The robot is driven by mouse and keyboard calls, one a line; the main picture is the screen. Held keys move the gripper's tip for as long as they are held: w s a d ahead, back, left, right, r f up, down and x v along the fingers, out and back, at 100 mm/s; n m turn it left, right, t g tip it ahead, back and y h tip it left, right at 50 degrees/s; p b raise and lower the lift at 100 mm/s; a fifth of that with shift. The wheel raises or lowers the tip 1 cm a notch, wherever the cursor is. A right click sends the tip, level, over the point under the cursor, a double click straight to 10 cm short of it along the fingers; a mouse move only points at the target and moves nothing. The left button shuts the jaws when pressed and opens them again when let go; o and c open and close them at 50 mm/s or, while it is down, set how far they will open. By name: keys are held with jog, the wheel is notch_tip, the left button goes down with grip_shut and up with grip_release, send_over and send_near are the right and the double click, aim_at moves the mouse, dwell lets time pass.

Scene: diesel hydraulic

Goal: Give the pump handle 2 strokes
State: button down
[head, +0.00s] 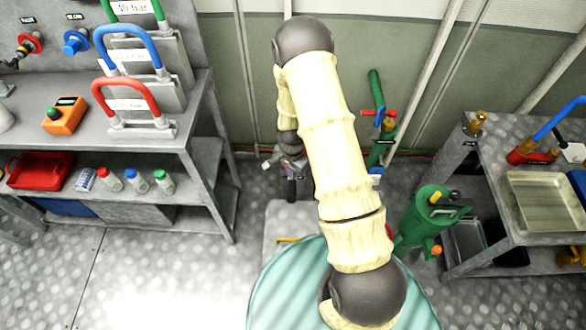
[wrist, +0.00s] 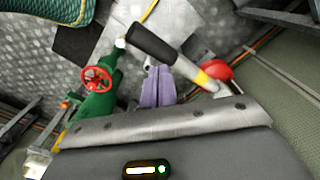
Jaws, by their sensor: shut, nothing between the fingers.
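The pump handle (wrist: 153,42), a lever with a black grip, a bare metal shaft and a yellow band, runs diagonally in the wrist view. Its lower right end is by a red part (wrist: 219,70). My gripper (wrist: 159,84) has purple fingers, shut and empty, below and left of the shaft in that picture. I cannot tell whether they touch it. In the head view my gripper (head: 290,168) is small and partly hidden by my arm, near the wall; I cannot make out the handle there.
A green canister (head: 430,218) stands right of my arm. A shelf bench (head: 120,150) is left, another bench (head: 497,205) right. In the wrist view, a green fitting has a red handwheel (wrist: 97,79).

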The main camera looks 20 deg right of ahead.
jog(key=shift+r+p, duration=0.7)
jog(key=shift+r, duration=0.65)
jog(key=s+r+n+t+p, duration=0.1)
jog(key=s+r+n, duration=0.2)
jog(key=r, duration=0.7)
jog(key=s+r+n+p, duration=0.1)
jog(key=s+r+n, duration=0.3)
jog(key=r, duration=0.5)
jog(key=s+r+n+t+p, duration=0.1)
jog(key=s+r+n, duration=0.3)
jog(key=s+r, duration=0.3)
notch_tip(320, 180, up, 4)
jog(key=shift+s+f+t, duration=0.15)
jog(key=shift+f+t, duration=0.05)
jog(key=shift+t, duration=0.1)
